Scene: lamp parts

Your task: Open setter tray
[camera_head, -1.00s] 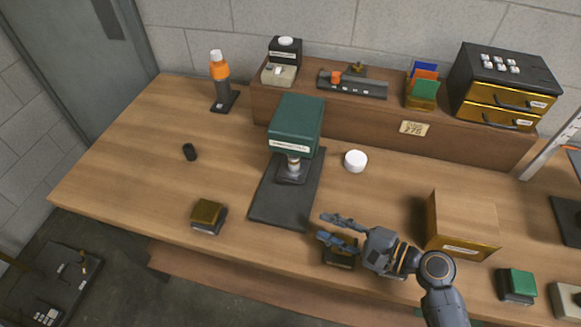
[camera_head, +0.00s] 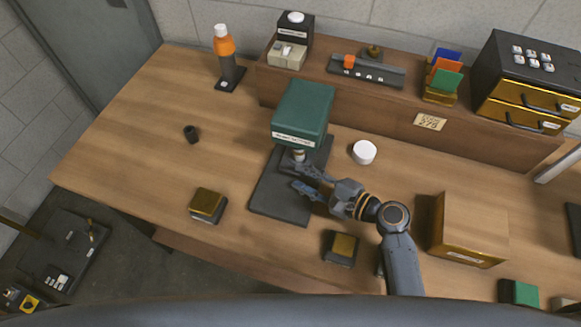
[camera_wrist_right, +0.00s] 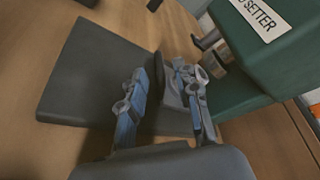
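The setter is a green box (camera_head: 303,112) with a white label, standing on a metal post (camera_head: 298,156) over a flat dark plate (camera_head: 268,195). In the right wrist view the green box (camera_wrist_right: 270,50) fills the upper right, its label partly reading "SETTER", and the dark plate (camera_wrist_right: 85,75) lies at left. I cannot tell which part is the tray. My right gripper (camera_head: 303,180) is open, just right of the post and over the plate. Its two fingers (camera_wrist_right: 163,105) are apart near the post's foot; contact is unclear. My left gripper is not in view.
A white round cap (camera_head: 364,152) lies right of the setter. Small brass-topped blocks (camera_head: 207,205) and (camera_head: 342,248) lie near the front edge. A brass-sided box (camera_head: 468,230) stands at right. A raised shelf (camera_head: 390,108) runs along the back.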

